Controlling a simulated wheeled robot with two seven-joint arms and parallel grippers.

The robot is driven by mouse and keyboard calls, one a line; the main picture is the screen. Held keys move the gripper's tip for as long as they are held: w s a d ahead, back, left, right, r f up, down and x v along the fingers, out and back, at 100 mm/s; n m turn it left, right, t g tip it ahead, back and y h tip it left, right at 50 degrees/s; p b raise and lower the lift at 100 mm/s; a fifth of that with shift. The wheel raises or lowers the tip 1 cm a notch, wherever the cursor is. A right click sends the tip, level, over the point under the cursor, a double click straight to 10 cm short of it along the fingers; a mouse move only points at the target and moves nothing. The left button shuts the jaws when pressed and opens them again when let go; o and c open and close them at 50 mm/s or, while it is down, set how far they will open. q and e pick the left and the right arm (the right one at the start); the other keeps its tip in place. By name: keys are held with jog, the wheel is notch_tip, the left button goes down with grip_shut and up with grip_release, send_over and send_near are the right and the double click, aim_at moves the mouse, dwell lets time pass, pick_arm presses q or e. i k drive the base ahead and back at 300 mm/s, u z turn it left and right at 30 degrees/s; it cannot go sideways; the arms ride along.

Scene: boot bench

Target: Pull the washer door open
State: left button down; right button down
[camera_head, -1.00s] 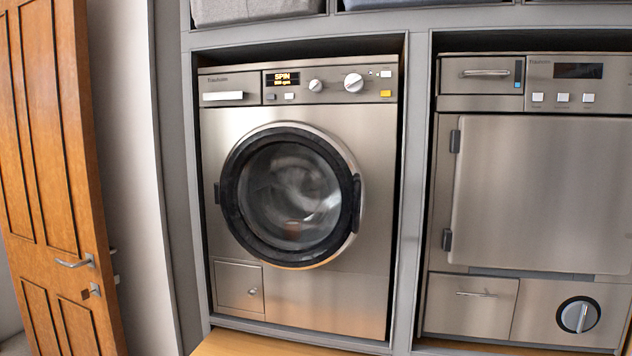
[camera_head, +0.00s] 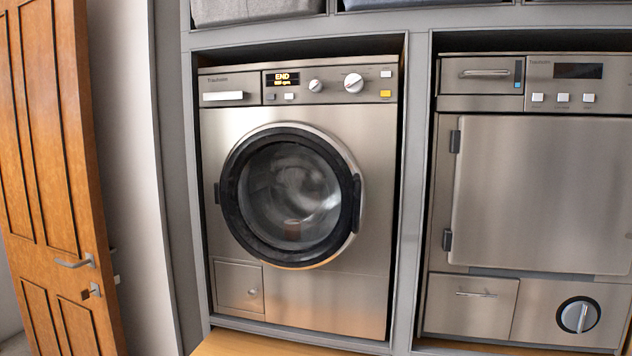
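The washer (camera_head: 325,296) is a stainless steel front-loader in a grey bay at the middle of the view. Its round door (camera_head: 238,227) has a black ring around dark glass and looks shut. A black handle (camera_head: 357,203) sits on the ring's right side, and a black hinge piece (camera_head: 217,193) on the left. The display (camera_head: 283,79) reads END. The contents behind the glass look still but are hard to make out. Neither of my grippers shows in the view.
A second steel machine (camera_head: 545,190) with a square door stands in the bay to the right. A grey divider (camera_head: 412,200) separates them. A wooden door (camera_head: 50,180) with a metal lever handle stands at the left. A wooden ledge (camera_head: 250,345) runs below the washer. Bins (camera_head: 255,10) sit above.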

aim_at(311, 141)
jog(key=k, duration=0.6)
jog(key=z, duration=0.65)
jog(key=i, duration=1.55)
jog(key=u, duration=0.3)
